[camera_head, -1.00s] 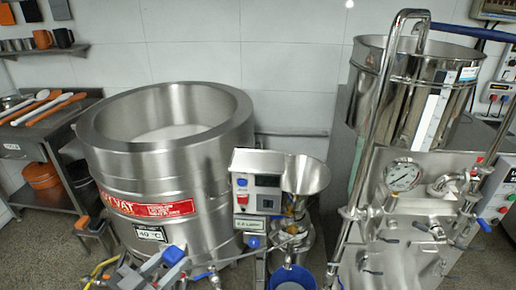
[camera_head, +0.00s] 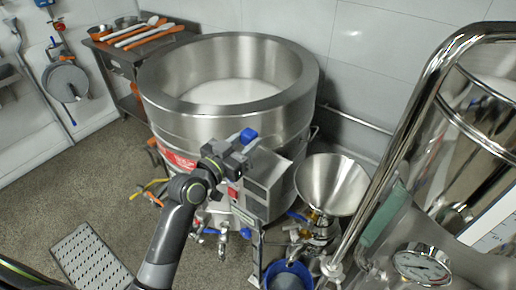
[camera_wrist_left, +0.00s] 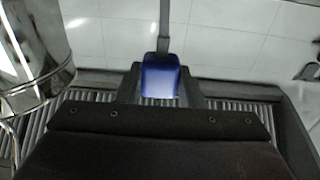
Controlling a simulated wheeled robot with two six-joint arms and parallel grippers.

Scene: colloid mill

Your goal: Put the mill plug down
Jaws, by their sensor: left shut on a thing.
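The mill plug shows as a blue block (camera_wrist_left: 160,78) with a grey stem in the left wrist view, gripped between my two dark fingers. My left gripper (camera_head: 238,147) is shut on it, and its blue end (camera_head: 248,135) shows in the head view. The gripper is in front of the steel vat and above the colloid mill's body (camera_head: 268,180) in the picture; I cannot tell the gap. The mill's steel funnel (camera_head: 332,184) is to the right of the gripper. My right gripper is not in view.
The large steel vat (camera_head: 160,112) stands behind the mill. A blue bucket (camera_head: 288,276) is below the funnel. A steel machine with a bent pipe (camera_head: 425,85) and gauge (camera_head: 423,264) is at the right. The floor at left is mostly open, with a drain grate (camera_head: 92,262).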

